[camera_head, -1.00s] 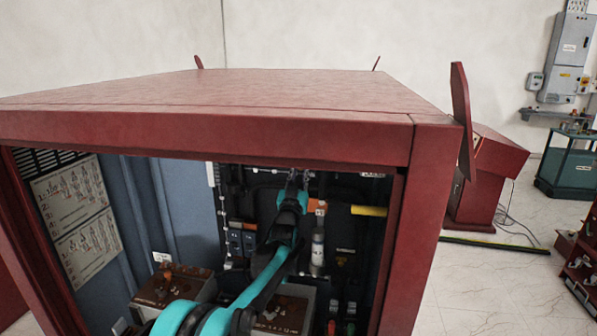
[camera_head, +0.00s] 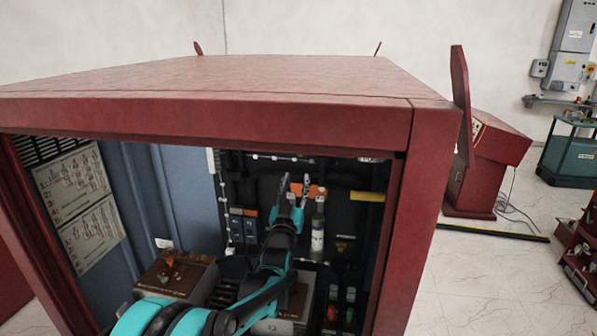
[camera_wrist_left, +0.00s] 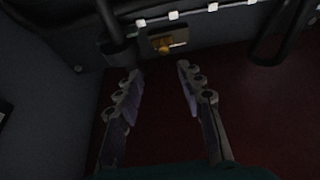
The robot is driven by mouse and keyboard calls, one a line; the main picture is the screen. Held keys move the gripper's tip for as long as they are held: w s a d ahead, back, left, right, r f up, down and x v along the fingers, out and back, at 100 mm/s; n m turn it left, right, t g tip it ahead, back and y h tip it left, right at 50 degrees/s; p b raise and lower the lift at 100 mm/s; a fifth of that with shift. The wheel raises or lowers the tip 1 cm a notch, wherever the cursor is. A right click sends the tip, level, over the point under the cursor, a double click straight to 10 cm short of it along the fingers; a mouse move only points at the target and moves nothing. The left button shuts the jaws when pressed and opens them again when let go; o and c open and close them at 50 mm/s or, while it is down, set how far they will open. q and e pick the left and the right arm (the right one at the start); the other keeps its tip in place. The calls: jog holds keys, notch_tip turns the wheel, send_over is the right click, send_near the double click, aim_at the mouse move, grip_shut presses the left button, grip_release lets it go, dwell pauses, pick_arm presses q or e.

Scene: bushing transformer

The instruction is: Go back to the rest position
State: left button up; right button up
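My left arm reaches into the open red cabinet (camera_head: 250,127). Its gripper (camera_head: 295,187) is in front of the dark back panel in the head view, with the fingers apart and pointing up. In the left wrist view the gripper (camera_wrist_left: 158,95) is open with nothing between its fingers. A yellow-orange knob on a small plate (camera_wrist_left: 163,44) shows ahead of the fingers, apart from them. My right gripper is in neither view.
A white bottle-like cylinder (camera_head: 318,232) stands just right of the left gripper. Brown-topped blocks (camera_head: 178,275) sit low in the cabinet. The red right post (camera_head: 432,220) and top beam border the opening. A red console (camera_head: 490,165) stands outside at right.

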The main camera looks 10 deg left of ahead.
pick_arm(q)
jog(key=shift+s+f, duration=0.25)
jog(key=shift+s, duration=0.3)
jog(key=s+f+g, duration=0.5)
jog(key=s+f, duration=0.3)
jog(key=s, duration=0.5)
jog(key=s+f+g+b, duration=0.1)
jog(key=s+f+g, duration=0.4)
jog(key=s, duration=0.9)
jog(key=s+a+f+g, duration=0.1)
jog(key=s+f+g, duration=0.4)
jog(key=s+f, duration=0.6)
jog(key=s, duration=0.3)
jog(key=shift+b, duration=0.3)
